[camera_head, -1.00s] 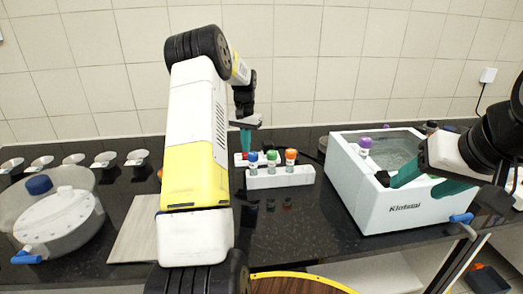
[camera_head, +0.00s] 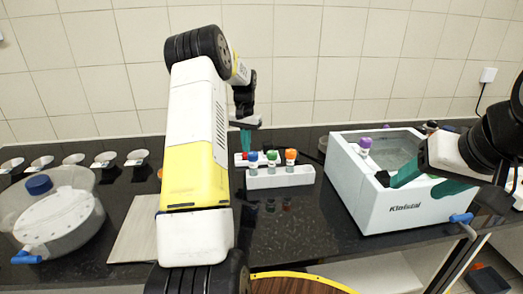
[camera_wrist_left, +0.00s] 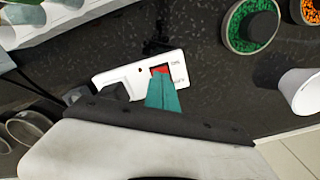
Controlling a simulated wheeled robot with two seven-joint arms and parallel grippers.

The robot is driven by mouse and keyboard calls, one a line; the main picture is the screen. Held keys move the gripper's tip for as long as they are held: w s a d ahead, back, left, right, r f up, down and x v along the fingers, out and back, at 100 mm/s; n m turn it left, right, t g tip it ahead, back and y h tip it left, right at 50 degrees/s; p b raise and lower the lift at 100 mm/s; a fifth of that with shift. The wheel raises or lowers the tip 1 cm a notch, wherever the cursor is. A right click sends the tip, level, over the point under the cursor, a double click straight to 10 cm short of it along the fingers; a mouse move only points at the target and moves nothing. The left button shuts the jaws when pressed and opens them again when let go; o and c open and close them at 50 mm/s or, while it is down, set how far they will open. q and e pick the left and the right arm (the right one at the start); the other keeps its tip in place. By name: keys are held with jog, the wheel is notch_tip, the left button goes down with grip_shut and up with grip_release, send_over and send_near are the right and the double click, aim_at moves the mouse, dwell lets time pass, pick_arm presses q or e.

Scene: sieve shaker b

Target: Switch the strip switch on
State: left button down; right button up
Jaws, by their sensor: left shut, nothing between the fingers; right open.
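A white power strip (camera_wrist_left: 120,79) with a red rocker switch (camera_wrist_left: 160,69) lies on the dark counter in the left wrist view. In the head view, part of the strip (camera_head: 239,159) shows behind the tube rack. My left gripper (camera_wrist_left: 163,94) is shut and empty, its teal fingertips pointing down at the red switch and covering part of it. Whether they touch it I cannot tell. In the head view the same gripper (camera_head: 246,137) is above the strip. My right gripper (camera_head: 425,178) is open at the front wall of the white bath.
A white rack (camera_head: 280,179) with blue-, green- and orange-capped tubes stands just in front of the strip. The white bath (camera_head: 375,205) holds a purple-capped tube (camera_head: 365,145). A round clear vessel (camera_head: 60,222) and several small dishes (camera_head: 106,158) are at left.

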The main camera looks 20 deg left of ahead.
pick_arm(q)
jog(key=shift+f, duration=0.95)
dwell(0.3)
jog(key=shift+r, duration=3.55)
jog(key=shift+r, duration=0.1)
jog(key=s+d+r+t, duration=0.3)
jog(key=s+d+r, duration=0.8)
jog(key=s+r, duration=0.35)
jog(key=s+d+t+h, duration=0.1)
jog(key=s+d, duration=0.2)
jog(key=s, duration=0.7)
jog(key=s+d+t+h, duration=0.1)
jog(key=s+d, duration=0.3)
jog(key=s, duration=0.6)
jog(key=shift+s+d+f+t, duration=0.2)
jog(key=shift+f+t, duration=0.25)
jog(key=shift+t, duration=0.15)
